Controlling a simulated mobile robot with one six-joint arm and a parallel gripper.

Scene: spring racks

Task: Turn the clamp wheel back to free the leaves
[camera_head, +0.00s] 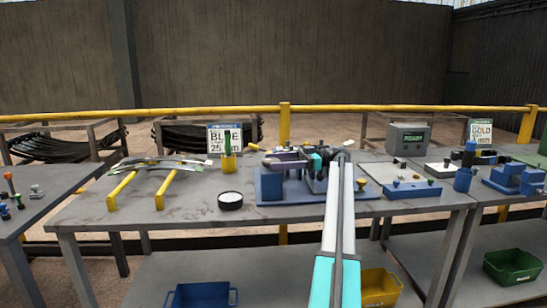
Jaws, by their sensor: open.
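A blue clamp fixture (271,187) stands on the middle bench. Dark and purple-grey parts (287,157) lie across its top, too small to tell apart. I cannot pick out the clamp wheel or any leaves held in the clamp; my arm covers part of the fixture. My gripper (318,172) is at the fixture, small and partly lost among dark parts, with a cyan wrist part beside it. It is open. Whether it touches the wheel cannot be told. Separate curved leaves (165,163) lie across two yellow rails (166,190) to the left.
A black-rimmed white round pot (230,201), a yellow cup (229,163) and a BLUE 25 mm sign (224,137) stand left of the fixture. To the right are a blue tray (412,190) and a grey display box (408,139). Bins sit on the lower shelves.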

